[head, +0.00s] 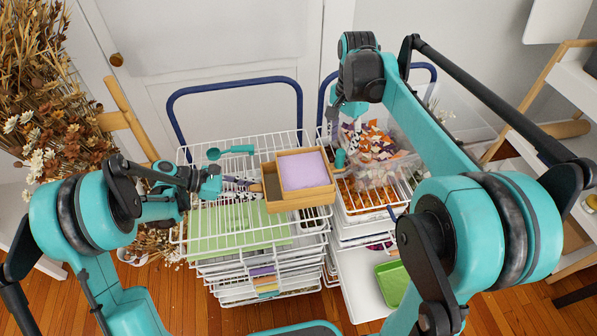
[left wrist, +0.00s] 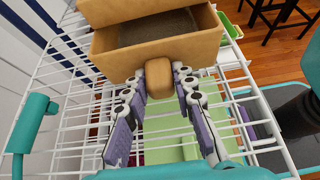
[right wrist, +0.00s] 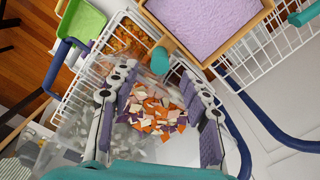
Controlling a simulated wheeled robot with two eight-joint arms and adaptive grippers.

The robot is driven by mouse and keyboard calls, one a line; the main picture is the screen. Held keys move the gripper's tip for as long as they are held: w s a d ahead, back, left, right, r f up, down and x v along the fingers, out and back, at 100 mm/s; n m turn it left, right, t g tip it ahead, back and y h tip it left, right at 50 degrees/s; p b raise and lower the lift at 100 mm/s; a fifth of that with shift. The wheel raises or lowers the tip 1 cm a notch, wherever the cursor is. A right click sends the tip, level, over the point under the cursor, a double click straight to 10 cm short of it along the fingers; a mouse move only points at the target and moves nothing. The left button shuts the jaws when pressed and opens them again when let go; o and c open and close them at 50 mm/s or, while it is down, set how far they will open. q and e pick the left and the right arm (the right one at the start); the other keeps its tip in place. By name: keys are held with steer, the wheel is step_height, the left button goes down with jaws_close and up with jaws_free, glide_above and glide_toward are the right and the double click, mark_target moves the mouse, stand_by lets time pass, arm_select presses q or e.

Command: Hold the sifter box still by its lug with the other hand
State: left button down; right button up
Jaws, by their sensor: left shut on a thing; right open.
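The sifter box (head: 290,202) is a wooden box on the white wire rack, with a purple-filled upper tray (head: 303,171) over its right part. In the left wrist view, its wooden lug (left wrist: 159,78) sticks out of the front wall of the box (left wrist: 150,58). My left gripper (head: 243,184) is shut on this lug, one finger on each side. A teal-tipped handle (right wrist: 161,60) projects from the upper tray's side in the right wrist view. My right gripper (right wrist: 157,100) is open and empty, its fingers spread short of that handle, above a clear bin of coloured pieces.
The clear bin (head: 375,150) of orange, white and purple pieces stands right of the sifter box. Blue rails (head: 235,84) rise behind.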

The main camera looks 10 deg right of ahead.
arm_select(q)
steer(key=c, duration=1.2)
jaws_free()
steer(key=v, duration=1.2)
